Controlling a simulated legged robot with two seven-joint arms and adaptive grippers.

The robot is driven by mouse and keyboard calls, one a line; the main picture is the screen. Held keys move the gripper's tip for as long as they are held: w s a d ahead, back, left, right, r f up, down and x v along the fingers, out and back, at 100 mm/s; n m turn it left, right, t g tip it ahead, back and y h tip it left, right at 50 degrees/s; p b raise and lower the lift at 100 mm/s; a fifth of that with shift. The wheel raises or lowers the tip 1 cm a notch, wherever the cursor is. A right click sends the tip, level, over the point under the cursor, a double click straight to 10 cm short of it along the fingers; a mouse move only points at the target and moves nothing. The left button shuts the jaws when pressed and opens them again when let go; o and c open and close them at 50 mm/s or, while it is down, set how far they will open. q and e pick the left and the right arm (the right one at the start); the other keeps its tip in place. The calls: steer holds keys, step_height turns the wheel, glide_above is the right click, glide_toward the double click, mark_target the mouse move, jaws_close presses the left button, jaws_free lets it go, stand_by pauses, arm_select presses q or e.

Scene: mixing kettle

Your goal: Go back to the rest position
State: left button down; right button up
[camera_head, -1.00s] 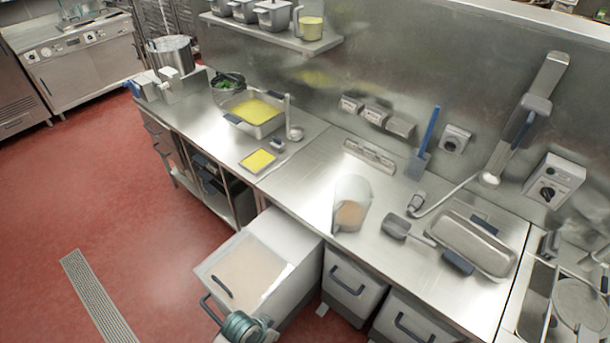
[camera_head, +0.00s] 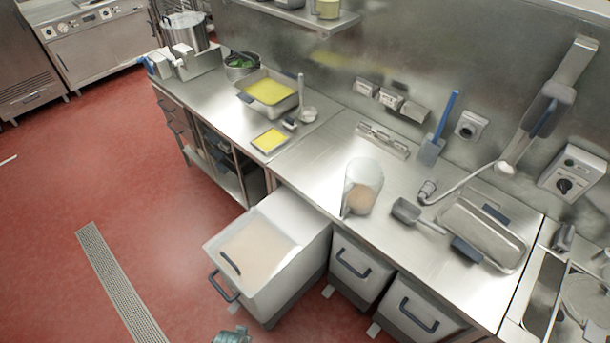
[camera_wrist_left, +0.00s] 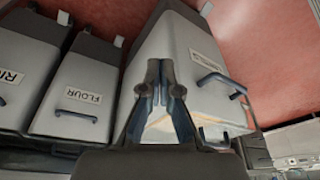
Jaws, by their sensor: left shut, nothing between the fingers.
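My left gripper (camera_wrist_left: 160,88) shows in the left wrist view with its two dark fingers together and nothing between them. It is in front of the pulled-out white bin (camera_wrist_left: 190,62), apart from it as far as I can tell. In the head view only a small teal piece of my arm (camera_head: 232,336) shows at the bottom edge. The gripper itself is not visible there. My right gripper is in neither view.
The pulled-out bin (camera_head: 214,250) holds pale powder and juts from under the steel counter (camera_head: 315,165). Two closed bins (camera_head: 357,262) (camera_head: 420,308) stand beside it. A clear jug (camera_head: 364,180) and a scoop (camera_head: 412,213) are on the counter. Red floor (camera_head: 110,180) is free at left.

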arm_select(q)
steer(key=s+f+g+b, duration=0.1)
steer(key=s+f, duration=0.2)
steer(key=f, duration=0.7)
steer(key=s+f, duration=0.4)
steer(key=f, duration=0.6)
steer(key=s+a+f+g, duration=0.1)
steer(key=s+a+f, duration=0.2)
steer(key=s+f, duration=0.8)
steer(key=s+b, duration=0.1)
steer(key=s, duration=0.1)
steer(key=shift+s+a, duration=0.2)
steer(key=shift+s, duration=0.2)
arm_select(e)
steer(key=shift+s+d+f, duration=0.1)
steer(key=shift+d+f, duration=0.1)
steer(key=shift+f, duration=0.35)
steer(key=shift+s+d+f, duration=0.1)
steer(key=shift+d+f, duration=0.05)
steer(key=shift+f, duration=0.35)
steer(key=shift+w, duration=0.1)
